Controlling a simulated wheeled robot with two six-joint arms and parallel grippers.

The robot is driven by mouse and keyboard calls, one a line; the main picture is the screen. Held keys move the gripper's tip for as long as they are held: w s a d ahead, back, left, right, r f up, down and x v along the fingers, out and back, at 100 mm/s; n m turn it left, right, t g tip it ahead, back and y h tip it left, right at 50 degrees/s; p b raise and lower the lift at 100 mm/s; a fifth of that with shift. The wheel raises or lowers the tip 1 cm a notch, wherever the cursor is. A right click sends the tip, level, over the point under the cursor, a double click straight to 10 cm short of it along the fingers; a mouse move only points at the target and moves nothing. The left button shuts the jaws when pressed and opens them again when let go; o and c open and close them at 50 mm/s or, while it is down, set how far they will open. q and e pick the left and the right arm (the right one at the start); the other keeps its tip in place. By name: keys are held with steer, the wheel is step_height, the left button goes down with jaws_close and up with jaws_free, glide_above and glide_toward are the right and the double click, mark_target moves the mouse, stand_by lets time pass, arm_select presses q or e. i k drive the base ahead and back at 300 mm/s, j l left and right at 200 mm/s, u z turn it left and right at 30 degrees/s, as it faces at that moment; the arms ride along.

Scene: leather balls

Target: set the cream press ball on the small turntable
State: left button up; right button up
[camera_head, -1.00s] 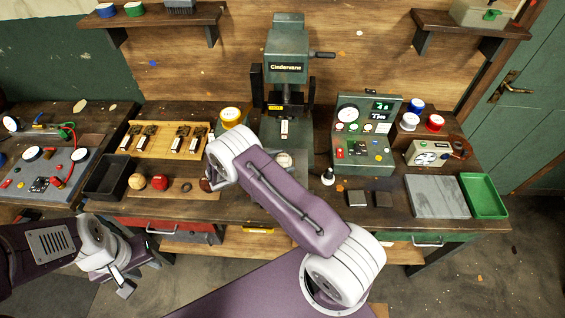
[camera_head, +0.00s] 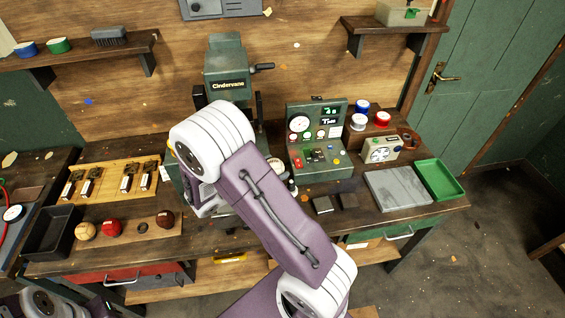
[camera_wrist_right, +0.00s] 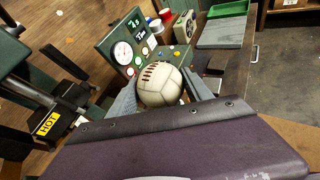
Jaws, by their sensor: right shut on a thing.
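The cream press ball (camera_wrist_right: 160,85), pale with brown stitching, sits between the two grey fingers of my right gripper (camera_wrist_right: 160,92) in the right wrist view. The gripper is shut on it and holds it in front of the green control panel. I cannot make out the small turntable in either current view; my right arm covers the bench just in front of the press. Of my left arm only a part shows at the bottom left corner of the head view; its fingers are out of frame.
The green press (camera_head: 227,72) stands behind my right arm; its HOT label (camera_wrist_right: 47,126) shows at left in the wrist view. A control panel (camera_head: 318,140), grey slab (camera_head: 398,188) and green tray (camera_head: 440,180) lie to the right. A tan ball (camera_head: 85,231), red ball (camera_head: 111,228) and dark ball (camera_head: 165,220) sit at left.

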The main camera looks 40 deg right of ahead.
mark_target(407, 136)
steer(key=k+l+u, duration=0.15)
steer(key=l, duration=0.6)
steer(key=k+l+u, duration=0.15)
steer(key=k+l, duration=0.25)
steer(key=l, duration=0.35)
steer(key=k+l+u, duration=0.2)
steer(key=l, duration=0.5)
steer(key=k+l+u, duration=0.15)
steer(key=k+l, duration=0.35)
steer(key=k+l+u, duration=0.15)
steer(key=k+l, duration=0.25)
steer(key=l, duration=0.3)
steer(key=k+l+u, duration=0.15)
steer(key=k+l, duration=0.3)
steer(key=l+u, duration=0.1)
steer(key=l, duration=0.35)
